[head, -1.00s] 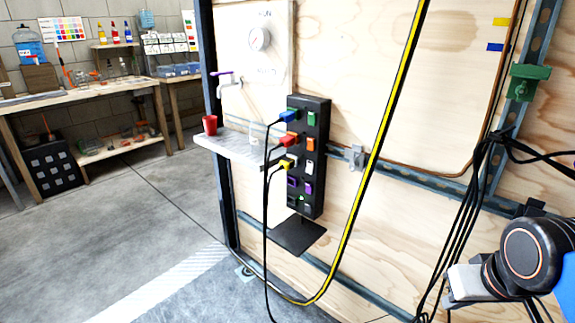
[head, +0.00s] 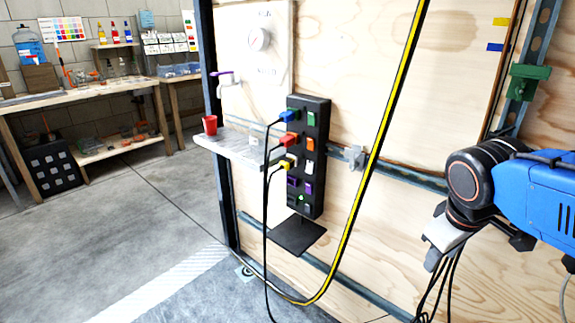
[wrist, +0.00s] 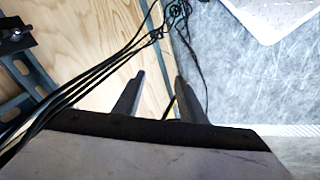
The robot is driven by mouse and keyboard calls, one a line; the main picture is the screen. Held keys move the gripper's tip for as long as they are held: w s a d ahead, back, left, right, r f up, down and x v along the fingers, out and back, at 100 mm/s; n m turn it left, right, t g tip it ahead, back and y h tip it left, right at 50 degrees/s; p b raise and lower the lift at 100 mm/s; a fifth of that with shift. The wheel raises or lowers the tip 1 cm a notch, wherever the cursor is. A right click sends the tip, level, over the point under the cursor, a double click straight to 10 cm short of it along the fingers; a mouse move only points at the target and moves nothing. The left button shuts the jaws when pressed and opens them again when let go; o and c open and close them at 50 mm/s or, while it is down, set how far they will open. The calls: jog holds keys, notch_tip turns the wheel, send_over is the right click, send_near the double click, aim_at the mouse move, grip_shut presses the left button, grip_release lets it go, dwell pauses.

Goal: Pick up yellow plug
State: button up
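The yellow plug (head: 286,165) sits in the black socket panel (head: 310,150) on the plywood wall in the head view, below a red plug (head: 288,141) and a blue plug (head: 287,117). A black cord hangs from it. My gripper (wrist: 155,82) shows in the wrist view with two dark fingers apart and nothing between them in its grasp. In the head view my arm is at the right, well apart from the panel, and the fingers are mostly hidden there. The yellow plug does not show clearly in the wrist view.
A black-and-yellow cable (head: 376,150) hangs between the panel and my arm. Black cables (wrist: 85,90) run close to my gripper. A white shelf (head: 240,146) with a red cup (head: 210,125) juts out left of the panel. A black ledge (head: 296,236) sits below it.

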jog(key=w+a+r+n+t+h, duration=0.1)
jog(key=w+a+r+n+h, duration=0.15)
jog(key=w+a+n, duration=0.5)
jog(key=w+a+r+n+t+h, duration=0.15)
jog(key=w+a+r+n, duration=0.3)
jog(key=w+a, duration=0.65)
jog(key=n+t+h, duration=0.2)
jog(key=n+t, duration=0.3)
jog(key=n, duration=0.6)
send_near(285, 162)
jog(key=shift+h, duration=0.3)
jog(key=x, duration=0.8)
jog(key=shift+w+f, duration=0.25)
jog(key=shift+w, duration=0.1)
jog(key=c, duration=1)
